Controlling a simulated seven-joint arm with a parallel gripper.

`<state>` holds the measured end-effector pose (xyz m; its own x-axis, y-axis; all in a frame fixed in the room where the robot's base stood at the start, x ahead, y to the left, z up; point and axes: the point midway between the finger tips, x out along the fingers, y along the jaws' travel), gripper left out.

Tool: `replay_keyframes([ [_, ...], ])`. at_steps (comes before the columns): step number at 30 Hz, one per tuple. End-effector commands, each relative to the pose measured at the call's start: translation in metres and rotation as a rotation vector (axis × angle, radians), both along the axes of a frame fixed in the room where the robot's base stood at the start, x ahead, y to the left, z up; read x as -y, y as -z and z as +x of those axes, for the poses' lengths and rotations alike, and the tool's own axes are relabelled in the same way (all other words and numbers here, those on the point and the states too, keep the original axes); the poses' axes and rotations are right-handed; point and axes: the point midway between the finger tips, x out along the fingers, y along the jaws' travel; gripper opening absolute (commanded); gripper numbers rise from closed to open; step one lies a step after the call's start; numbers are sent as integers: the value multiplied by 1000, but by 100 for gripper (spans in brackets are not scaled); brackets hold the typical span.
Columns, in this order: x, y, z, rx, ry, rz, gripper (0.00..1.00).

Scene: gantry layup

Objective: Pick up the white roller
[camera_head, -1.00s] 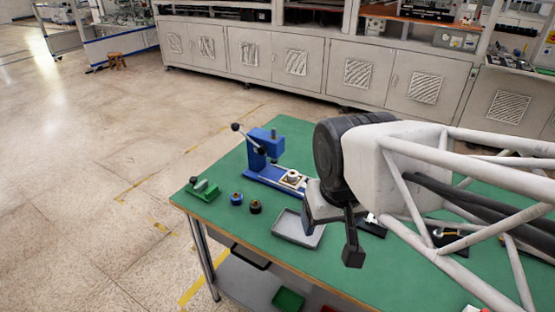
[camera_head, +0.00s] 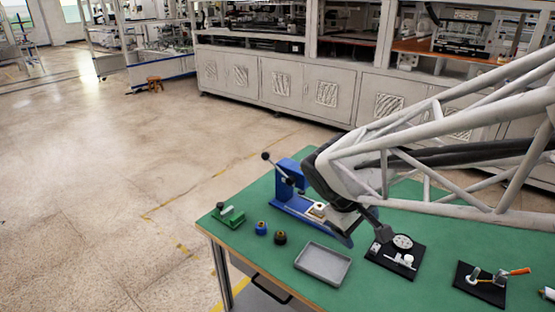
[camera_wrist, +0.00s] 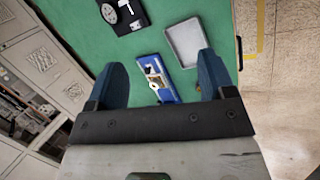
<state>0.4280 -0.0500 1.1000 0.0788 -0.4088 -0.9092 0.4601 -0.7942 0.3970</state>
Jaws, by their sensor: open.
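A small white piece with a thin stem (camera_head: 404,260), which may be the white roller, lies on a black mat (camera_head: 376,263) beside a round pale disc (camera_head: 402,241). It also shows in the wrist view (camera_wrist: 130,8), near the top edge. My gripper (camera_wrist: 163,60) is open and empty, its two blue fingers apart above the green table. The blue press (camera_wrist: 157,78) lies between and below the fingers in the wrist view.
The blue lever press (camera_head: 290,185) stands at the table's far left. A grey tray (camera_head: 323,263) lies left of the mat. A second black mat (camera_head: 481,284) holds an orange-handled tool. Two small round parts and a green fixture (camera_head: 228,217) stand near the left edge.

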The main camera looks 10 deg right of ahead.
Motion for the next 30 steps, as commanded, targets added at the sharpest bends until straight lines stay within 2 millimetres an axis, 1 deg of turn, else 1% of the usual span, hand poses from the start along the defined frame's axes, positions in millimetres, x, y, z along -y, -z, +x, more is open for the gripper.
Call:
replay_keyframes([
  [1, 2, 5, 11, -25, -36, -35, 76],
  [9, 12, 29, 70, -150, -261, -232, 76],
  [17, 13, 59, 129, -273, -487, -417, 76],
  [23, 8, 87, 176, -364, -664, -555, 76],
  [30, -6, 128, 230, -472, -881, -717, 76],
])
